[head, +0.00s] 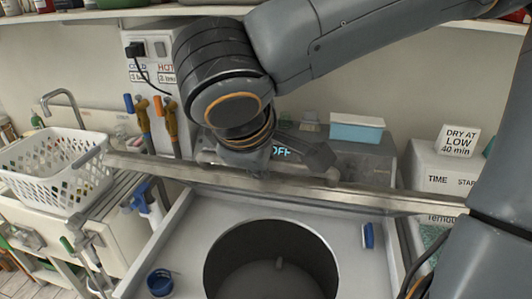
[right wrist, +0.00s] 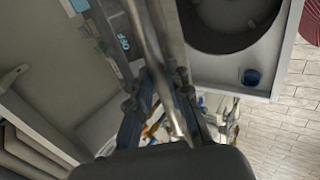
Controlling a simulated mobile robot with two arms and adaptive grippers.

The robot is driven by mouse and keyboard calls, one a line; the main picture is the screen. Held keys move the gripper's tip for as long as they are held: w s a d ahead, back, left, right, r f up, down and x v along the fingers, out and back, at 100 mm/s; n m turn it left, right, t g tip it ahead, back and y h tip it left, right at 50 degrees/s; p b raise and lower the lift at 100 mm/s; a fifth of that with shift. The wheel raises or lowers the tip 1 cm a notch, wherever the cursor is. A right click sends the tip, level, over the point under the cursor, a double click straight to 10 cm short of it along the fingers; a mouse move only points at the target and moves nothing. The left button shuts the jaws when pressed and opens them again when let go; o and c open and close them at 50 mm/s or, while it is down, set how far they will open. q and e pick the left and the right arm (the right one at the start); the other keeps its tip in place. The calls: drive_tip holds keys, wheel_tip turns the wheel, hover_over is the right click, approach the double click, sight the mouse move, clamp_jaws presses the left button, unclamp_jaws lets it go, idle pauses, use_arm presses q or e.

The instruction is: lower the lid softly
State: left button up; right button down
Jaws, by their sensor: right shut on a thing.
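The lid (head: 390,198) of a top-loading washer shows as a long, thin, pale edge across the head view, tilted up above the open tub. My right gripper (head: 275,168) is shut on the lid's edge near its middle. In the right wrist view the lid edge (right wrist: 150,45) runs between the fingers of my right gripper (right wrist: 160,100). The dark round drum (head: 270,262) lies open below the lid and also shows in the right wrist view (right wrist: 225,40). My left gripper is in neither view.
A blue cup (head: 159,283) sits on the washer's top left of the drum, and a small blue piece (head: 368,236) lies right of it. A white basket (head: 50,165) stands at left. A light-blue box (head: 357,128) is behind the lid. A dryer (head: 445,170) stands at right.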

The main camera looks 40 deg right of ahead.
drive_tip(key=shift+s+a, duration=0.1)
drive_tip(key=shift+a, duration=0.05)
drive_tip(key=s+a+f+b, duration=0.3)
drive_tip(key=f+b, duration=0.2)
drive_tip(key=b, duration=0.4)
drive_tip(key=shift+a+t+h, duration=0.4)
drive_tip(key=shift+r, duration=0.1)
drive_tip(key=c, duration=1.2)
unclamp_jaws()
drive_tip(key=shift+r, duration=0.1)
